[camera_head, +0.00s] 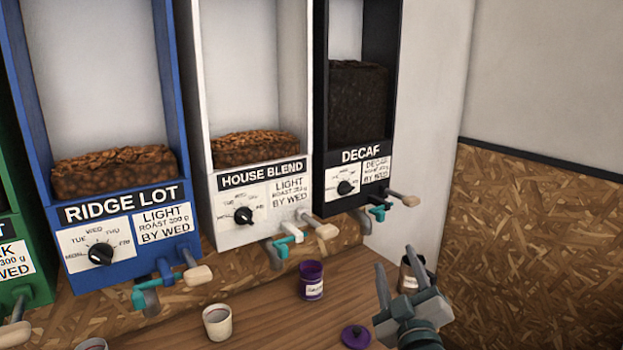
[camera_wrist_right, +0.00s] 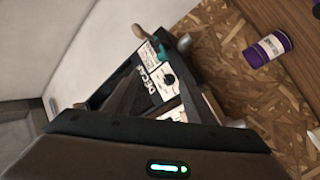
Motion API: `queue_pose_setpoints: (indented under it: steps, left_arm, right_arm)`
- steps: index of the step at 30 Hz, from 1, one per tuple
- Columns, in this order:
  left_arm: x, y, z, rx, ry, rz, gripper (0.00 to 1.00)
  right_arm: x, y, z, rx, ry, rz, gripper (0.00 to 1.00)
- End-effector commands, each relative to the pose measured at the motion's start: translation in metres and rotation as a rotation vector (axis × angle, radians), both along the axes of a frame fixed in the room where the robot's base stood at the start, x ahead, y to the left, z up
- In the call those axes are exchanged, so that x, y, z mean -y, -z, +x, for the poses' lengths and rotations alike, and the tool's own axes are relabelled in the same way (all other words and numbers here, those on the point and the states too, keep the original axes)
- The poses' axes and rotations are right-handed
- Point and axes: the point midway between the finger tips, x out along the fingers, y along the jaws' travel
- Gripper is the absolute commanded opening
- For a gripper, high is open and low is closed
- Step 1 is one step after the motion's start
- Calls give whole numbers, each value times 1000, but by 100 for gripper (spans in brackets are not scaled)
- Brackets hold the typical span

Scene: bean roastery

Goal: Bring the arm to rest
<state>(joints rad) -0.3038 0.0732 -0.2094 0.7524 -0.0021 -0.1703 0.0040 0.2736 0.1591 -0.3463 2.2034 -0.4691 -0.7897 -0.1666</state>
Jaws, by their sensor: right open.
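My right gripper (camera_head: 395,258) is at the lower right in the head view, over the wooden counter, its fingers apart and pointing up and away. Nothing is between them. In the wrist view the dark fingers reach toward the decaf dispenser (camera_wrist_right: 155,75), which appears tilted. My left gripper is in neither view.
Ridge Lot (camera_head: 120,213), House Blend (camera_head: 262,180) and Decaf (camera_head: 362,155) dispensers line the wall, with levers sticking out. A purple canister (camera_head: 312,284), its lid (camera_head: 356,337) and a white cup (camera_head: 217,323) occupy the counter (camera_head: 270,318). Bare wall lies right.

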Motion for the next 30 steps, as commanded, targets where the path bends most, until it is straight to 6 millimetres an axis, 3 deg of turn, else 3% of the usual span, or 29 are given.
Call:
queue_pose_setpoints:
  steps: [1,6,11,15,21,30]
  left_arm:
    - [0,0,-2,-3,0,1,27]
    - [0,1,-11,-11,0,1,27]
    - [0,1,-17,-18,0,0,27]
    - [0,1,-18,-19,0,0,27]
    - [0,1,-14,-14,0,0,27]
    - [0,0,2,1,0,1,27]
  right_arm:
    - [7,34,-10,-82,9,37,50]
    - [26,131,-53,-339,47,153,50]
    - [39,213,-110,-579,90,250,50]
    - [47,276,-172,-787,133,326,50]
    - [52,338,-266,-1051,193,412,50]
    - [54,375,-354,-1276,249,475,50]
